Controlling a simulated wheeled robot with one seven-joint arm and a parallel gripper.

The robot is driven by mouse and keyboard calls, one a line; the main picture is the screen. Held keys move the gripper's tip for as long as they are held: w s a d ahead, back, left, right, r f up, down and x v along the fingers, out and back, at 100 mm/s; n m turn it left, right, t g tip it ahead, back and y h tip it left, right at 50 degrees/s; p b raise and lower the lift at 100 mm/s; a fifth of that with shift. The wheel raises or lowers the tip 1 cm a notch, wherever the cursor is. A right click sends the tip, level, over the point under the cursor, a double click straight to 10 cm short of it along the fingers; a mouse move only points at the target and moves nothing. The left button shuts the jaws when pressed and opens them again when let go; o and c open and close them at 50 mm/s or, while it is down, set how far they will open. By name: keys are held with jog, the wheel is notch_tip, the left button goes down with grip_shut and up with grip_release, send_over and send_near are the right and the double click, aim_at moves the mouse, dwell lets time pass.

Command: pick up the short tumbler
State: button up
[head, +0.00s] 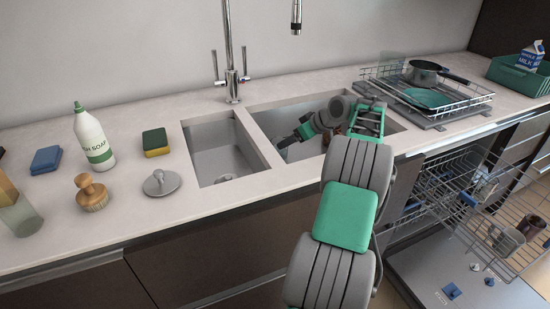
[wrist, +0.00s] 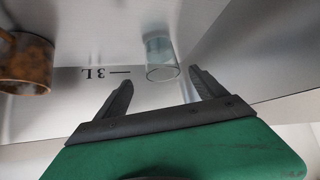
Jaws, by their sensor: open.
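The short tumbler (wrist: 160,58) is a small clear glass in the wrist view, at the bottom of the steel sink basin. It appears beyond my gripper (wrist: 161,82), in line with the gap between the two fingers. The fingers are spread open with nothing held between them. I cannot tell exactly how far the fingertips are from the glass. In the head view my arm reaches into the right sink basin (head: 258,98), and the tumbler cannot be made out there.
A brown mug (wrist: 24,65) is left of the tumbler in the wrist view. Basin walls (wrist: 250,60) rise close on the right. In the head view, a dish rack (head: 440,112) stands right of the sink and the left basin (head: 215,150) looks empty.

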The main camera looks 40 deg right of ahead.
jog(key=b+x, duration=0.1)
jog(key=x, duration=0.7)
jog(key=shift+w+a+f, duration=0.1)
jog(key=shift+a+f, duration=0.05)
jog(key=shift+c, duration=0.4)
jog(key=c, duration=1.7)
